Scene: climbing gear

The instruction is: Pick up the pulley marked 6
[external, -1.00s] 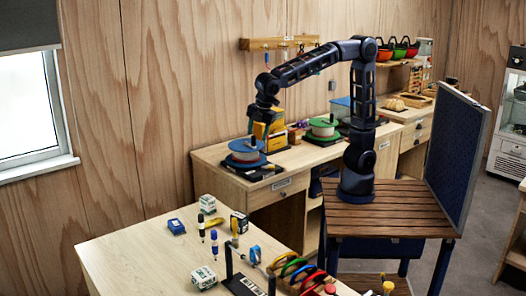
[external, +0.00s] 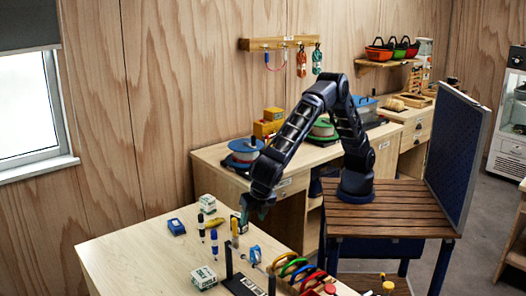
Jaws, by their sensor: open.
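My gripper (external: 257,212) hangs at the end of the bent arm, over the far right part of the front table (external: 140,250). It points down, is open and holds nothing that I can see. A small blue piece (external: 254,254), possibly a pulley, stands on the table below and in front of the gripper, apart from it. No number 6 can be read on anything, so I cannot tell which thing is the marked pulley. A small dark and white item beside the yellow-topped marker is partly hidden by the gripper.
A dark post stand (external: 240,284) is at the front. The table's left part is clear. A workbench with rope spools (external: 244,152) stands behind.

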